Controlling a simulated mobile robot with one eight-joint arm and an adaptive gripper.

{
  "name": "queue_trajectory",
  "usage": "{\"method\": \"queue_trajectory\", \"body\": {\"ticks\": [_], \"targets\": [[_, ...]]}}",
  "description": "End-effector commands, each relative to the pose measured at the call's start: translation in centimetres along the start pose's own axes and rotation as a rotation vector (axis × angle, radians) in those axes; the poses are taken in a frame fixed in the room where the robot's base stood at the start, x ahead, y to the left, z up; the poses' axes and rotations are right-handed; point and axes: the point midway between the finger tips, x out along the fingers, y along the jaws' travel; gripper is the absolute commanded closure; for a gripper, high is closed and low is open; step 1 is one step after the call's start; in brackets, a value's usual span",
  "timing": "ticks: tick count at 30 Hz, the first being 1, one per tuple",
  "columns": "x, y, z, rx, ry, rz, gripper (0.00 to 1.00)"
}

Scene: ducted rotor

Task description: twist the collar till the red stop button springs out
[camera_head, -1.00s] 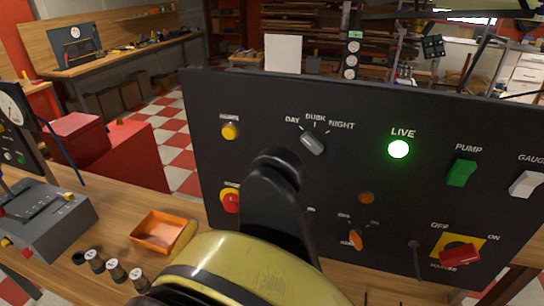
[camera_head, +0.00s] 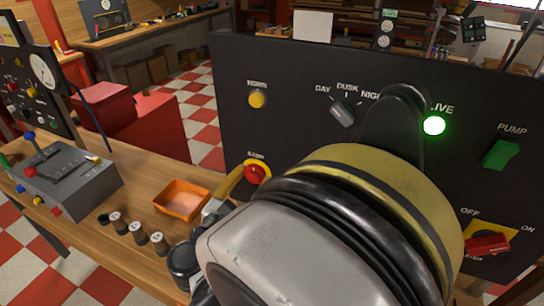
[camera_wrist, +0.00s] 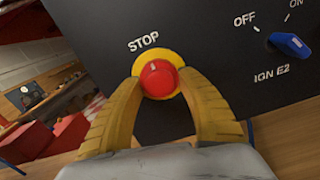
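The red stop button (camera_wrist: 160,79) sits in a yellow collar (camera_wrist: 158,56) under the word STOP on the dark panel. In the camera_head view the button (camera_head: 255,174) is at the panel's lower left. My gripper (camera_wrist: 161,84) faces it, with one yellow finger on each side of the button. The fingers are apart, their tips close to the button's sides; I cannot tell whether they touch it.
The green LIVE lamp (camera_head: 433,126) is lit. A blue IGN E2 knob (camera_wrist: 290,45) is right of the button.

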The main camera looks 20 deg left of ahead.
Motion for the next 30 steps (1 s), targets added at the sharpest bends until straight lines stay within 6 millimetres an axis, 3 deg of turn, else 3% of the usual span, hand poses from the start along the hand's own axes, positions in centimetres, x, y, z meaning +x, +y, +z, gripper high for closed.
{"method": "queue_trajectory", "body": {"ticks": [14,30], "targets": [[0.02,0.03,-0.08,0.077,0.0,0.0,0.84],[0.02,0.23,-0.03,0.46,0.0,0.0,0.84]]}}
